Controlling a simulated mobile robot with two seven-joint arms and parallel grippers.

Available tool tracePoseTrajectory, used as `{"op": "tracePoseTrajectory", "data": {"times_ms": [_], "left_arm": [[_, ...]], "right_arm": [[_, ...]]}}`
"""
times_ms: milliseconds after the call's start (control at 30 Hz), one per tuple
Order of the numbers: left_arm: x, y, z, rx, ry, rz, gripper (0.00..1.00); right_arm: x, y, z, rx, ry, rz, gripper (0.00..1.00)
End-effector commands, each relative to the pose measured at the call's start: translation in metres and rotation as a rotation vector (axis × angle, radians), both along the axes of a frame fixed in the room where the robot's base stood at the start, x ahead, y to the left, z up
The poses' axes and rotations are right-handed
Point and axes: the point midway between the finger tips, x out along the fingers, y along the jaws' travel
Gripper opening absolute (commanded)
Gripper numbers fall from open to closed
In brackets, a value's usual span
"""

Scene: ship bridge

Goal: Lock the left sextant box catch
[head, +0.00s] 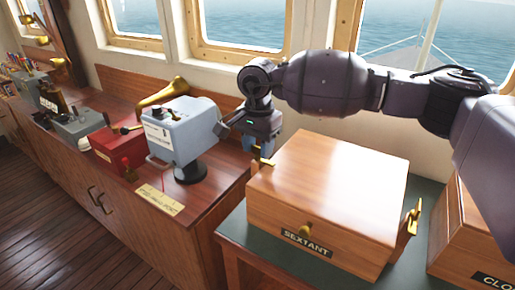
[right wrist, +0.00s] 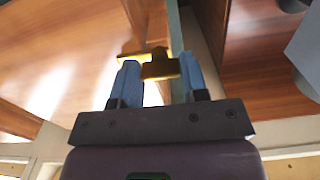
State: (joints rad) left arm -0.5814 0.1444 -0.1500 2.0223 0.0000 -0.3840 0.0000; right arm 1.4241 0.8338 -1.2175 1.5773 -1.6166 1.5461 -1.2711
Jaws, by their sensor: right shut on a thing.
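The sextant box (head: 320,190) is a closed wooden box with a brass knob (head: 305,231) and a SEXTANT label on its front. Its left brass catch (head: 267,161) shows at the box's left side, partly hidden by my right gripper (head: 259,150). In the right wrist view the catch (right wrist: 159,66) lies between the two blue fingers of my right gripper (right wrist: 160,80), which is shut on it. I cannot tell whether the catch is locked. The right brass catch (head: 412,217) sticks out from the box's right side. My left gripper is not in view.
The box stands on a green-topped table (head: 238,232). To its left is a wooden counter (head: 222,180) with a grey instrument (head: 180,130), a brass horn (head: 165,95) and a red box (head: 118,150). Another labelled wooden box (head: 470,240) stands close on the right.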

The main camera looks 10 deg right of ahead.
Motion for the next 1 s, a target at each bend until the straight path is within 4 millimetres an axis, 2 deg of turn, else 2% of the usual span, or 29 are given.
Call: {"op": "tracePoseTrajectory", "data": {"times_ms": [267, 700, 733, 867, 1000], "left_arm": [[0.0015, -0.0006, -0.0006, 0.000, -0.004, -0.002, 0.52], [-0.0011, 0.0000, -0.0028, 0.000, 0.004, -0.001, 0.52], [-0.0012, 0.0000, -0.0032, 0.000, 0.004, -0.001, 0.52], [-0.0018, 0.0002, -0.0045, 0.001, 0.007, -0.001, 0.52], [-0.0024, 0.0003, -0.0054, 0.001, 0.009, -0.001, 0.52]], "right_arm": [[0.0003, 0.0001, 0.0013, 0.001, -0.002, 0.064, 0.17], [0.0004, 0.0002, 0.0023, 0.001, -0.004, 0.071, 0.17], [0.0004, 0.0002, 0.0023, 0.001, -0.004, 0.071, 0.45], [0.0003, 0.0001, 0.0018, 0.001, -0.002, 0.071, 0.65], [0.0002, -0.0001, 0.0011, 0.000, -0.001, 0.070, 0.66]]}}
